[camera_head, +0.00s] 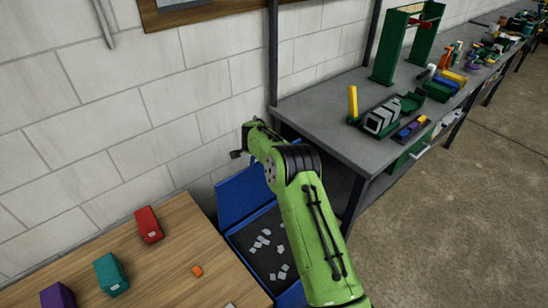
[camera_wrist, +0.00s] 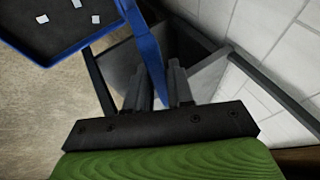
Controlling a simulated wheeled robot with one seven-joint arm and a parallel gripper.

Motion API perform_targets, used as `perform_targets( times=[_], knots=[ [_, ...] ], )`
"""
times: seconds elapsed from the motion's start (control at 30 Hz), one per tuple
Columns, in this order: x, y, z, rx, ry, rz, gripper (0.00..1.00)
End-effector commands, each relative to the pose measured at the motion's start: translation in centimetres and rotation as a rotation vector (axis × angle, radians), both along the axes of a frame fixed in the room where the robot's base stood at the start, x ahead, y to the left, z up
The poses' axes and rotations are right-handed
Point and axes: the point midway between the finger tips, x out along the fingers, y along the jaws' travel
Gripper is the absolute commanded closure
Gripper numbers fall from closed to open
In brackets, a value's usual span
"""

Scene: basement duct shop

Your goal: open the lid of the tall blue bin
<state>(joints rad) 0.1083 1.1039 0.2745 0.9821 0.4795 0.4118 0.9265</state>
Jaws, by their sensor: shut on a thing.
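The tall blue bin (camera_head: 240,247) stands between the wooden table and the grey workbench in the head view. Its blue lid (camera_head: 241,193) is raised steeply on the wall side, and the bin's mouth shows open, with several pale scraps on a dark surface inside. In the wrist view, my gripper (camera_wrist: 162,78) is shut on the edge of the lid (camera_wrist: 148,45), which shows as a thin blue slab between the fingers. The bin's rim (camera_wrist: 88,45) is at the upper left there.
The wooden table (camera_head: 165,262) at the lower left holds red (camera_head: 149,225), teal (camera_head: 111,274) and purple (camera_head: 57,297) blocks and a small orange piece (camera_head: 197,270). The grey workbench (camera_head: 315,105) is close on the right, with the block wall (camera_head: 130,110) behind. Floor at right is clear.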

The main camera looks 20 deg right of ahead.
Motion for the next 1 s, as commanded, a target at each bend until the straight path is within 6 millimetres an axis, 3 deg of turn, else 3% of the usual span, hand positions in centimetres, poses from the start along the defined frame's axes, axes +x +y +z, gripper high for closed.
perform_targets(
  times=[0.43, 0.47, 0.57, 0.87, 1.0],
  knots=[
    [-0.1, 0.3, -0.6, 0.002, 0.013, 0.001, 1.00],
    [-0.1, 0.3, -0.6, 0.003, 0.013, 0.002, 0.73],
    [0.0, 0.3, -0.5, 0.002, 0.011, 0.002, 0.60],
    [0.0, 0.3, 0.0, 0.002, 0.006, 0.002, 0.60],
    [-1.1, 0.8, 1.8, 0.001, 0.004, 0.003, 0.60]
  ],
)
